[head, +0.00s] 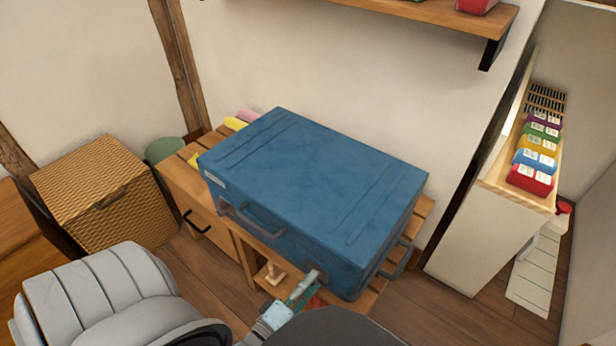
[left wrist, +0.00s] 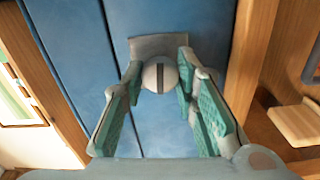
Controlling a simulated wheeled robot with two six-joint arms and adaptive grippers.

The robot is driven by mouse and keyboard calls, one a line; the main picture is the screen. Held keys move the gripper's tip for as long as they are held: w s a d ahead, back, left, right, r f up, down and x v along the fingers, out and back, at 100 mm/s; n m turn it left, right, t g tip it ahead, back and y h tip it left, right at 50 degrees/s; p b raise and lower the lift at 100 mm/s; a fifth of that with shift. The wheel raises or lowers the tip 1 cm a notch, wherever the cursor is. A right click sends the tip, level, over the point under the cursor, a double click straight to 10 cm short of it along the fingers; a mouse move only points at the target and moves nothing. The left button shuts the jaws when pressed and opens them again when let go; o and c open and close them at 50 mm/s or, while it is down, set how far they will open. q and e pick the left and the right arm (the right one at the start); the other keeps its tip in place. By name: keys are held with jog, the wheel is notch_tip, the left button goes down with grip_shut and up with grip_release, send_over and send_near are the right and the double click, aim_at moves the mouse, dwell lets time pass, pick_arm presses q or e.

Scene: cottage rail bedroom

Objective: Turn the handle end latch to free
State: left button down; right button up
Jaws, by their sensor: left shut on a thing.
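A blue case (head: 315,180) lies flat on a slatted wooden bench, with a handle (head: 262,222) on its front and another handle (head: 397,262) at its right end. My left gripper (head: 307,283) is at the right part of the front face, at a latch there that it mostly hides. In the left wrist view, the latch is a round pale knob (left wrist: 160,75) with an upright dark slot, on a grey plate (left wrist: 160,45) on the blue face. My left fingers (left wrist: 158,64) are shut on the knob from both sides. My right gripper is not in view.
The bench (head: 180,178) has a drawer and an open space below the case. A wicker box (head: 105,195) and a green bin (head: 165,150) stand at left. A shelf (head: 440,14) hangs above.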

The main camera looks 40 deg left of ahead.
pick_arm(q)
jog(key=shift+f+n, duration=0.1)
jog(key=shift+n, duration=0.5)
jog(key=c, duration=1.2)
grip_release()
jog(key=shift+c, duration=0.2)
notch_tip(320, 180, up, 10)
jog(key=shift+w+r, duration=0.1)
jog(key=shift+r, duration=0.05)
